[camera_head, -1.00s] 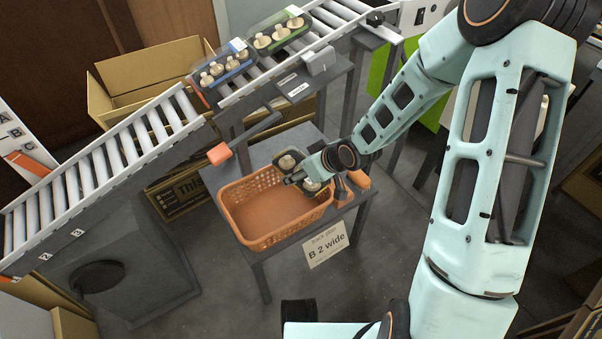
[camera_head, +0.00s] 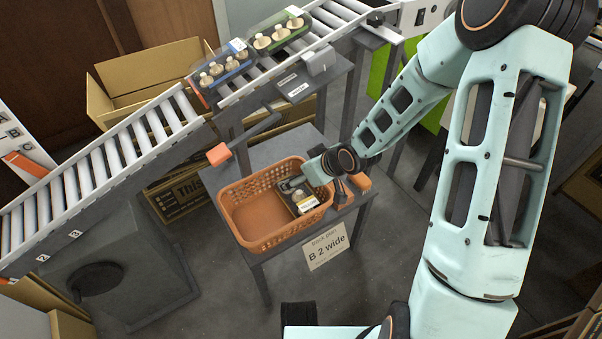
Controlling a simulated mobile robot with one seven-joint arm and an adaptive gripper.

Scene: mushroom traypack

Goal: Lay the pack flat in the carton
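A mushroom pack (camera_head: 304,204), a dark tray with pale mushrooms and a label, is inside the right part of the orange plastic crate (camera_head: 262,244). It is low between the crate walls; whether it rests flat on the floor cannot be told. My gripper (camera_head: 288,185) reaches in over the crate's right rim from the upper right. Its fingers appear shut on the pack and cover its upper part. The rest of the crate floor, to the left, is bare.
Two more mushroom packs, one nearer (camera_head: 224,70) and one farther (camera_head: 279,36), sit on the roller conveyor (camera_head: 110,165) behind. An open cardboard box (camera_head: 150,68) stands beyond it. A sign reading "B 2 wide" (camera_head: 326,248) hangs at the stand's front.

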